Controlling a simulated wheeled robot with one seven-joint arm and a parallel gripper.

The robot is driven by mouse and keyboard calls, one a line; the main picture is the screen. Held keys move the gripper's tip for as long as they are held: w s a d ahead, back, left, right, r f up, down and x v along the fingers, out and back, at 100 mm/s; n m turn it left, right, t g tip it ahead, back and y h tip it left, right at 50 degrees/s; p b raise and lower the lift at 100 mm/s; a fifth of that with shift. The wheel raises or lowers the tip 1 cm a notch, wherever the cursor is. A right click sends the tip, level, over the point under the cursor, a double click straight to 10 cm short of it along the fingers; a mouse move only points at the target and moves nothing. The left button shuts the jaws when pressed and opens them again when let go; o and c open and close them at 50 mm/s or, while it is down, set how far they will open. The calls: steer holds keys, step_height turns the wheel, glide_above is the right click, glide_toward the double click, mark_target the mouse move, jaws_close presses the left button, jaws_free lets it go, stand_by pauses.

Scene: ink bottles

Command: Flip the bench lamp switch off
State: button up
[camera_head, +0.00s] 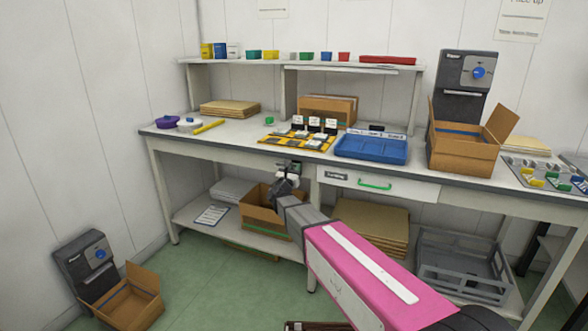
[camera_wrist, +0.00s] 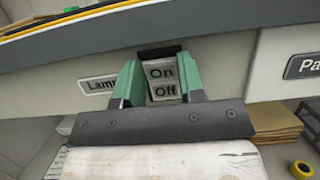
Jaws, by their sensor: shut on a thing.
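The lamp switch (camera_wrist: 163,72) is a pale rocker marked On above and Off below, on the bench's front edge. A dark piece sits along its top. Which half is pressed in I cannot tell. A "Lamp" label plate (camera_wrist: 96,91) is left of it, partly hidden by a finger. My gripper (camera_wrist: 160,88) has its green fingers on both sides of the switch, closed on it. In the head view my gripper (camera_head: 284,181) is at the bench's front edge, with the switch hard to make out. No lamp is clearly seen.
A drawer (camera_head: 378,188) with a green handle is right of my gripper. Above on the bench (camera_head: 233,131) are a yellow mat with small items and a blue tray (camera_head: 372,147). A cardboard box (camera_head: 262,213) stands on the lower shelf below.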

steer(key=o, duration=0.9)
steer(key=shift+o, duration=0.2)
steer(key=v, duration=1)
steer(key=shift+s+f, duration=0.2)
steer(key=shift+s, duration=0.15)
steer(key=shift+a, duration=0.15)
